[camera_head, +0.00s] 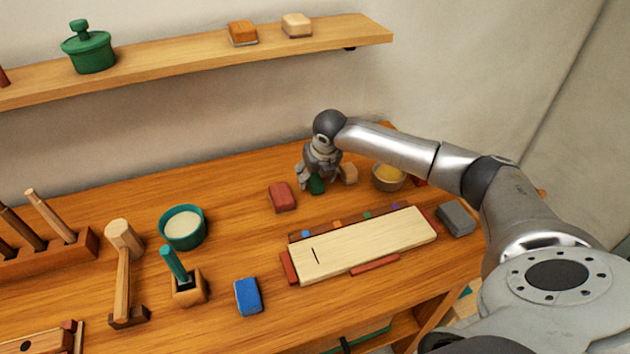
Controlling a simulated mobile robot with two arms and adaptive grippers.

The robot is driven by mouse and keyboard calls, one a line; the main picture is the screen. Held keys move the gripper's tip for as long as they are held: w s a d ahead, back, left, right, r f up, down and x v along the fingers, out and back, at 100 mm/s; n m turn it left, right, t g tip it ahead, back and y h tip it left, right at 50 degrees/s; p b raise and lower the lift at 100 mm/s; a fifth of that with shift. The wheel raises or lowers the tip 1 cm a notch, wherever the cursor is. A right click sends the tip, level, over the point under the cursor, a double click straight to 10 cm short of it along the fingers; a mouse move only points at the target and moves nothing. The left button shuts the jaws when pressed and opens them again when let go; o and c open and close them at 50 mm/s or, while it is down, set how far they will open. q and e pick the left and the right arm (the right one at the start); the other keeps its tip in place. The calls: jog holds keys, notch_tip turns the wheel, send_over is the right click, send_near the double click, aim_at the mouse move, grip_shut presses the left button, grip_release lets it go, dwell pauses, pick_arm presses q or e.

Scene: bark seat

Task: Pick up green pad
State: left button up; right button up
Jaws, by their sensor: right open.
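The green pad (316,185) lies on the wooden table towards its back edge, partly hidden by my right gripper. My right gripper (315,182) points down over the pad, with its fingers open around it. I cannot tell whether the fingers touch the pad. My left gripper is not in view.
A tan block (349,173) stands close right of the gripper, with a bowl of yellow stuff (388,177) beyond it. A red pad (281,196) lies to the left. A pale board (365,244), a grey pad (456,218) and a blue pad (248,296) lie nearer. A shelf (200,58) runs above.

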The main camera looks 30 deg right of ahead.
jog(key=shift+x, duration=0.8)
jog(key=shift+c, duration=0.3)
jog(key=shift+r, duration=0.1)
jog(key=c, duration=1.1)
jog(key=shift+r+b, duration=0.3)
jog(key=shift+r, duration=0.35)
jog(key=s+a+r, duration=0.2)
jog(key=s+r, duration=0.2)
jog(key=s+a+r+b, duration=0.1)
jog(key=s+a+r, duration=0.2)
jog(key=s+a+r+b, duration=0.1)
jog(key=s+a+r, duration=0.1)
jog(key=s+r, duration=0.2)
jog(key=shift+s+a+r, duration=0.35)
jog(key=shift+a, duration=0.05)
